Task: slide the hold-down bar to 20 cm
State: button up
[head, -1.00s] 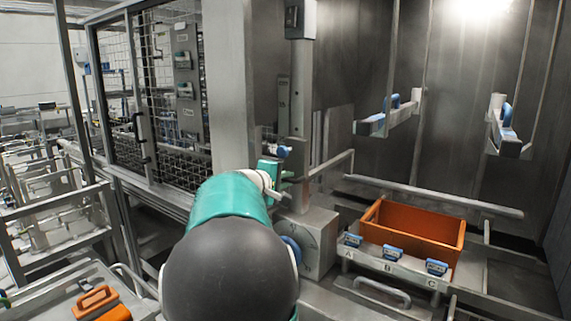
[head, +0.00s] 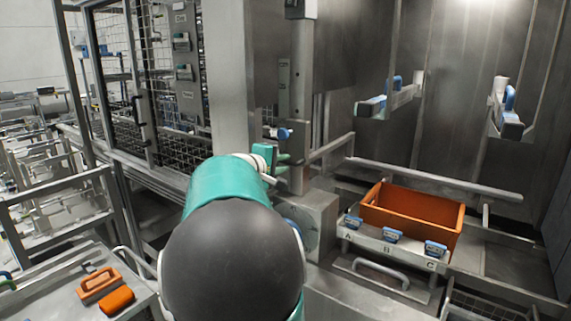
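The hold-down bar (head: 437,179) is a grey horizontal bar above an orange crate (head: 445,229). A side arm (head: 330,149) joins it to an upright grey post (head: 301,90) at the left. A blue-ended knob (head: 284,134) sits on the post side, near the side arm's height. Small marks show on a plate (head: 284,88) beside the post; I cannot read them. My gripper (head: 272,157), with teal parts, is at the post just below the knob. My own arm hides much of it, so its fingers and any contact are unclear.
Blue clips marked A, B and C line a ledge (head: 372,238) before the crate. Two hanging brackets (head: 389,100) (head: 508,125) with blue handles are above. A mesh cage (head: 140,90) stands left. Orange-handled tools (head: 98,283) lie on a lower-left tray.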

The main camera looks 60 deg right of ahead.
jog(key=v, duration=1.1)
jog(key=shift+a, duration=0.35)
jog(key=s+a+f+t+y, duration=0.1)
jog(key=a+f+y, duration=0.4)
jog(key=a, duration=0.9)
jog(key=s+a+f+n+t+y, duration=0.1)
jog(key=a+f+t+y, duration=0.3)
jog(key=a, duration=1.1)
jog(key=s+a+f+t+y, duration=0.1)
jog(key=a+f+t+y, duration=0.2)
jog(key=a, duration=1.2)
notch_tip(320, 180, down, 5)
jog(key=y, duration=0.3)
jog(key=shift+s+n, duration=0.2)
jog(key=shift+n, duration=0.2)
jog(key=shift+r, duration=0.15)
